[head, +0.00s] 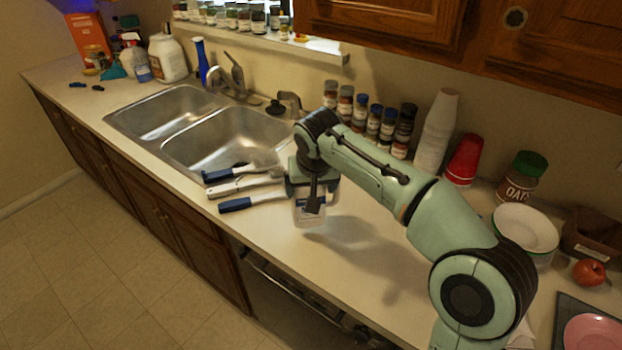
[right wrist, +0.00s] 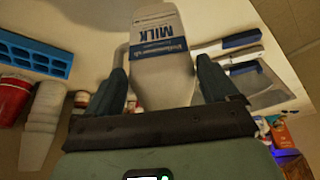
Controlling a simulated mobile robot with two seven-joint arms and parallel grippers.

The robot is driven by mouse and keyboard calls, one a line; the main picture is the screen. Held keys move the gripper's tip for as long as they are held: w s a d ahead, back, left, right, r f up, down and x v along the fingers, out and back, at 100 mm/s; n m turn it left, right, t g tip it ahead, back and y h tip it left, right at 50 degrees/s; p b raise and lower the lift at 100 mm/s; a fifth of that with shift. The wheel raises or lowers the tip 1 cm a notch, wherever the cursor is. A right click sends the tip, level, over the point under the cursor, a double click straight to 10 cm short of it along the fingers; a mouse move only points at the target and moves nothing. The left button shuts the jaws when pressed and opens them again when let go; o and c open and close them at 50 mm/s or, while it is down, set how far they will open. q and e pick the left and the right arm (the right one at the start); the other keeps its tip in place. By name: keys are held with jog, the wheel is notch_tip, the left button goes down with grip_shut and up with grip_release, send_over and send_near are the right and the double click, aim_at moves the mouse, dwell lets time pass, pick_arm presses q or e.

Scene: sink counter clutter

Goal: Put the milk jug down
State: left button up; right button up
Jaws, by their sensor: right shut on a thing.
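The milk jug (head: 309,216) is white with a blue-and-white label and is at the front part of the counter (head: 385,270), right of the sink. My right gripper (head: 312,192) is above it in the head view and hides its upper part. In the right wrist view the jug (right wrist: 160,65) lies between the two fingers of my right gripper (right wrist: 162,72), which is shut on it, with the word MILK showing. A shadow falls on the counter to the right of the jug. I cannot tell whether its base touches the counter. My left gripper is not in view.
Blue-handled utensils (head: 246,203) lie close left of the jug, beside the double sink (head: 222,140). Spice jars (head: 374,122), stacked white cups (head: 436,135) and red cups (head: 463,160) line the wall. The counter front right of the jug is clear.

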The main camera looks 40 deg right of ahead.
jog(key=shift+f+b, duration=0.4)
jog(key=shift+f, duration=1.5)
jog(key=shift+w, duration=0.1)
jog(key=shift+f, duration=0.15)
jog(key=o, duration=1.8)
jog(key=shift+f, duration=0.15)
jog(key=shift+o, duration=0.2)
jog(key=p+v, duration=0.1)
jog(key=v, duration=1.1)
jog(key=shift+p, duration=0.3)
